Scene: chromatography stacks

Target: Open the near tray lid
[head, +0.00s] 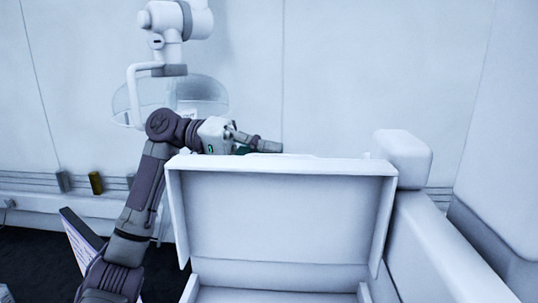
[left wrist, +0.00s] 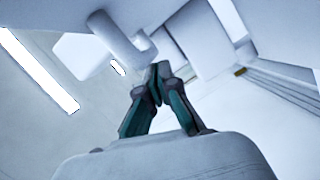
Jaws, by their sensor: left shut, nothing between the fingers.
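The white tray lid (head: 280,218) stands raised, its hollow inner face and side flanges toward the head camera. Part of the white tray (head: 275,296) shows below it at the bottom edge. My left gripper (head: 268,146) is just above and behind the lid's top edge, and part of it is hidden there. I cannot tell whether it touches the lid. In the left wrist view its two dark green fingers (left wrist: 160,72) meet at the tips, with nothing between them. My right gripper is not in view.
A white housing with a rounded block (head: 402,158) stands to the right of the lid. A white jointed device (head: 180,22) with a clear dome (head: 205,94) is behind my left arm. A dark-edged panel (head: 82,238) leans at the lower left.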

